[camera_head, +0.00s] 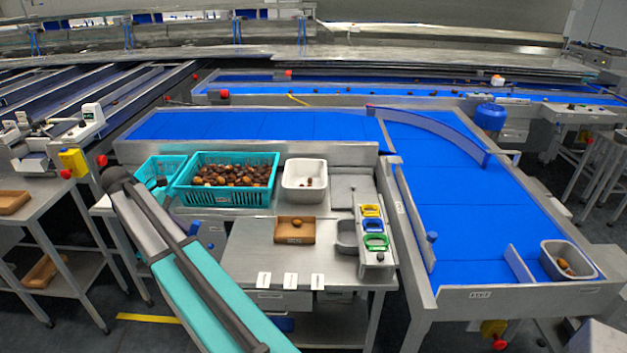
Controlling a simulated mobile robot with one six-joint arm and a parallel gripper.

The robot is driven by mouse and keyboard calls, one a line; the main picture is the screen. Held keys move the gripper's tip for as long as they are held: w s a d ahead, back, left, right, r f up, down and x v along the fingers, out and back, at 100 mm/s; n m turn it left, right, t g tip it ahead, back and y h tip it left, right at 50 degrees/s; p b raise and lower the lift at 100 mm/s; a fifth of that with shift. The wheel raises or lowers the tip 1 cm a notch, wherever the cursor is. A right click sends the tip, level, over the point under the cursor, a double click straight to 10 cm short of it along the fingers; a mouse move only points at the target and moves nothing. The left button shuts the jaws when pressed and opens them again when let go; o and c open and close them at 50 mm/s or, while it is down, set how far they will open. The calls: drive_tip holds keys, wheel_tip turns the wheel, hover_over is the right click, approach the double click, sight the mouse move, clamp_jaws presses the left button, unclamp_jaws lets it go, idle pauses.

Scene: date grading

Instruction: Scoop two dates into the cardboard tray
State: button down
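The cardboard tray (294,239) is a small brown open box with a label on its front, on the steel table in the middle. One date (297,222) shows inside it. A teal crate (224,199) behind it to the left is full of brown dates (230,176). A white tub (303,197) right of the crate holds a few dates. My arm crosses the lower left of the view, with a dark joint at its upper end.
A smaller teal crate (158,164) stands behind my arm. Yellow, blue and green rings (373,225) and a grey container (347,236) sit right of the tray. Three white cards (290,280) line the table's front edge. A grey tub (567,261) with dates stands on the blue conveyor (460,215).

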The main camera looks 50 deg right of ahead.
drive_tip(key=s+d+r+m+y+p, duration=0.1)
drive_tip(key=s+d, duration=0.4)
drive_tip(key=d, duration=0.8)
drive_tip(key=s+d+r+m+g+y+p, duration=0.1)
drive_tip(key=s+d+m+p, duration=0.3)
drive_tip(key=d, duration=0.9)
drive_tip(key=s+d+r+m+g+y+p, duration=0.1)
drive_tip(key=s+d+p, duration=0.4)
drive_tip(key=d, duration=0.8)
drive_tip(key=shift+s+d+r+m+y, duration=0.4)
drive_tip(key=shift+s+r+m+y, duration=0.1)
drive_tip(key=shift+s+m, duration=0.25)
drive_tip(key=s+d+f+t+y+b, duration=0.1)
drive_tip(key=s+f+t+b, duration=0.7)
drive_tip(key=s+t+b, duration=0.2)
drive_tip(key=shift+s+f+t+b, duration=0.2)
drive_tip(key=shift+t+b, duration=0.3)
drive_tip(key=shift+b, duration=0.5)
drive_tip(key=shift+r, duration=0.1)
drive_tip(key=shift+m, duration=0.35)
